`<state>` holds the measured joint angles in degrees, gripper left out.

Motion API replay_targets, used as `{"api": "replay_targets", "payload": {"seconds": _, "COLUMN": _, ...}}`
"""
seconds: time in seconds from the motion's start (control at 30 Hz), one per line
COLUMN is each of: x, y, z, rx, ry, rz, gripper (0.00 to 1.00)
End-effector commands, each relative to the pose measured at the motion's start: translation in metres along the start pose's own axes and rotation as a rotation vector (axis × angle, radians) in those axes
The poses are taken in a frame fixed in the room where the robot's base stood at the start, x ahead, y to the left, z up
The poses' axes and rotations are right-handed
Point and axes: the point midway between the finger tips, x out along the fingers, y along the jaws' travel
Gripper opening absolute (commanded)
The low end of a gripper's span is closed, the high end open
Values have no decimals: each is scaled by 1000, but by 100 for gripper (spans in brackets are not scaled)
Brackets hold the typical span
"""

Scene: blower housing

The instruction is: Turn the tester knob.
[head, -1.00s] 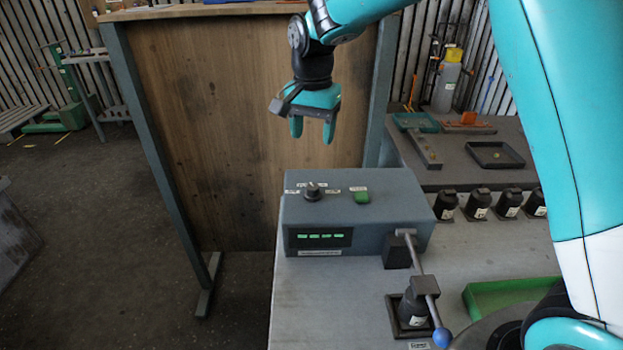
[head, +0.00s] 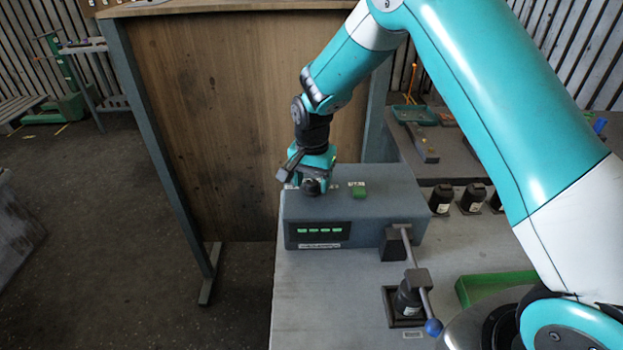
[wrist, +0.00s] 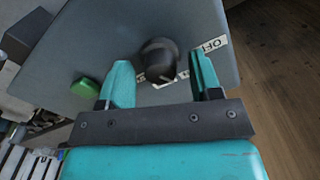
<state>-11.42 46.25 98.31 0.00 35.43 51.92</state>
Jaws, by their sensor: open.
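The tester is a grey-blue box (head: 390,205) on the bench, with a lit green display (head: 320,231) on its front and a green button (head: 358,189) on top. The black tester knob (head: 312,187) stands on the box's top, left of the button. In the wrist view the knob (wrist: 158,60) sits between the two teal fingers of my gripper (wrist: 160,78). The fingers are open, one on each side, with a visible gap to the knob. A white label reading "OFF" (wrist: 214,44) lies beside the knob. In the head view my gripper (head: 312,180) is down at the knob.
A lever with a blue ball end (head: 433,327) and a black part in a holder (head: 407,300) stand in front of the tester. A green tray (head: 490,286) is at right. Black bottles (head: 472,199) line up behind. A wooden panel (head: 240,130) rises behind the tester.

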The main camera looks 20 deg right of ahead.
Motion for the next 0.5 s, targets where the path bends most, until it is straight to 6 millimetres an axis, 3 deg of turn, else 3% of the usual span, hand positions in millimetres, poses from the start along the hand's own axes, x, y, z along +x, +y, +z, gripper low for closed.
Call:
{"api": "replay_targets", "payload": {"seconds": 0.07, "x": 0, "y": 0, "z": 0, "rx": 0, "ry": 0, "rz": 0, "gripper": 54}}
{"api": "replay_targets", "payload": {"seconds": 0.27, "x": 0, "y": 0, "z": 0, "rx": 0, "ry": 0, "rz": 0, "gripper": 9}}
{"api": "replay_targets", "payload": {"seconds": 0.5, "x": 0, "y": 0, "z": 0, "rx": -14, "ry": 0, "rz": 0, "gripper": 9}}
